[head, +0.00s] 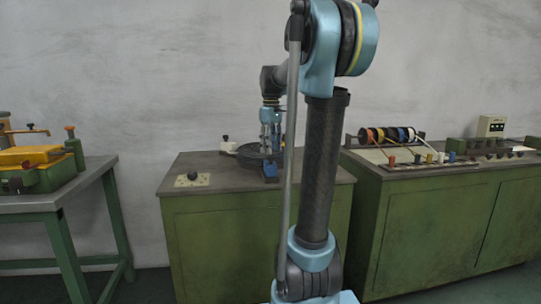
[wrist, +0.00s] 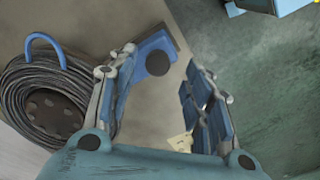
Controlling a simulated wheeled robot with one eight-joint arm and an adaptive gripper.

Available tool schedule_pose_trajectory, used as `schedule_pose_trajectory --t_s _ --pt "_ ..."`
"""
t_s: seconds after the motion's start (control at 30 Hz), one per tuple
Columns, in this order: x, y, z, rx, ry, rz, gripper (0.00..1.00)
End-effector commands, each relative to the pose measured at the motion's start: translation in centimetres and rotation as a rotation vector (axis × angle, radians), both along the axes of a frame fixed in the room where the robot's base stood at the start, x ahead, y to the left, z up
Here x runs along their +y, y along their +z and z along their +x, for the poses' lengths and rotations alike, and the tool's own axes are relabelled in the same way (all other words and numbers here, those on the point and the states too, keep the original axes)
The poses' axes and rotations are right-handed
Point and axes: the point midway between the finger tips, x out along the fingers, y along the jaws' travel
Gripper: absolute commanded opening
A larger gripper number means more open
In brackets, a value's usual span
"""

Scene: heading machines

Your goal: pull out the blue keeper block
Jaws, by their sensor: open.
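The blue keeper block (head: 270,172) stands at the front edge of the middle green cabinet's top, in front of a dark wire coil (head: 252,152). In the wrist view, a blue piece (wrist: 153,43) with a dark round knob (wrist: 158,63) shows beyond my fingertips; it appears to be the keeper block. My gripper (head: 271,148) points down over the block in the head view. In the wrist view my gripper (wrist: 158,72) is open and empty, with the knob framed between its two fingers. Whether the fingers reach down around the knob I cannot tell.
The coil (wrist: 45,100) with a blue hook (wrist: 45,48) lies close beside my left finger in the wrist view. A pale plate with a dark knob (head: 192,177) sits left on the cabinet top (head: 215,165). A spool bench (head: 400,165) stands right.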

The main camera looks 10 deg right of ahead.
Motion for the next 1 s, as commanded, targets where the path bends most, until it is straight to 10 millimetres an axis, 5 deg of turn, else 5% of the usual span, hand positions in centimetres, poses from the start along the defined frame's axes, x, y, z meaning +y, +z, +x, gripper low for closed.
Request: schedule_pose_trajectory --t_s 0.4,1.0 --pt "0.0 7.0 0.1 0.001 0.000 0.000 0.46" --pt "0.0 8.1 -0.2 0.000 -0.006 0.000 0.46"
